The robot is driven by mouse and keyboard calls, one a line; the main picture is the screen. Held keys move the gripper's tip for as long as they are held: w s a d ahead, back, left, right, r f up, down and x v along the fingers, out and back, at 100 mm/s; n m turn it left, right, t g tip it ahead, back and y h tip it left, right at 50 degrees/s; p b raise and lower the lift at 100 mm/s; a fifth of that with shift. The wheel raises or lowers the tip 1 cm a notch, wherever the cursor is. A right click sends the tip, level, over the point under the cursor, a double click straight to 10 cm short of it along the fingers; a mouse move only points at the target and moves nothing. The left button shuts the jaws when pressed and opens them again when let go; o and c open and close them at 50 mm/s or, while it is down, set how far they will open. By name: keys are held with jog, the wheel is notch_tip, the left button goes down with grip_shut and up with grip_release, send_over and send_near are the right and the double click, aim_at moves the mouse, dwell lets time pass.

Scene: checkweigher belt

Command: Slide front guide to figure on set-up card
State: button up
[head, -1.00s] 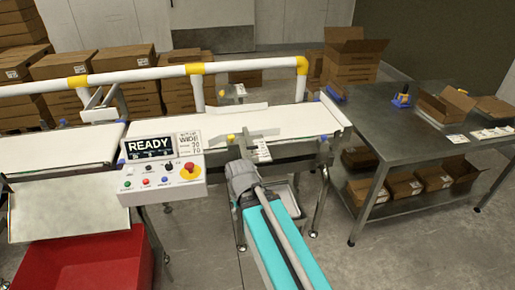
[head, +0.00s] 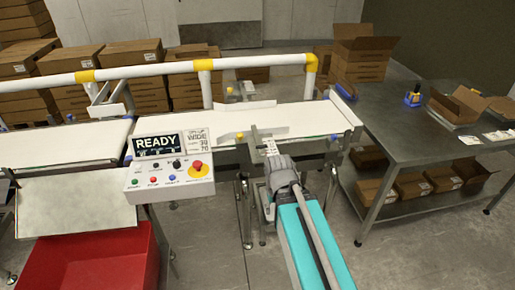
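The front guide (head: 268,132) is a grey rail along the near side of the white checkweigher belt (head: 305,117). A far guide (head: 240,108) lies across from it. A pale scale strip (head: 270,147) sticks out toward me below the front guide. The set-up card (head: 200,140) stands beside the READY display; it reads "WIDE" with figures below, which look like 30 and 70 but are small. My gripper (head: 279,166) is at the belt's near edge, just below the scale strip. My wrist hides its fingertips, so its opening and any contact are hidden.
The control box (head: 165,180) with a red stop button stands left of my arm. A white rail with yellow joints (head: 205,65) runs behind the belt. A red bin (head: 85,262) is at lower left. A steel table (head: 400,130) with boxes stands right.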

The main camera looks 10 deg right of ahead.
jog(key=shift+w, duration=0.1)
notch_tip(320, 180, up, 16)
jog(key=n+t+p, duration=0.2)
jog(key=n+p, duration=1.4)
jog(key=n, duration=0.2)
send_over(259, 147)
jog(key=s, duration=0.2)
jog(key=shift+r, duration=0.1)
jog(key=shift+f, duration=0.2)
jog(key=w+f+b, duration=0.1)
jog(key=f+b, duration=0.7)
jog(key=b, duration=0.1)
jog(key=w+f+b, duration=0.1)
jog(key=f+b, duration=0.3)
jog(key=f, duration=0.1)
jog(key=shift+w+f+b, duration=0.1)
jog(key=shift+w+b, duration=0.2)
jog(key=shift+b, duration=0.05)
grip_shut()
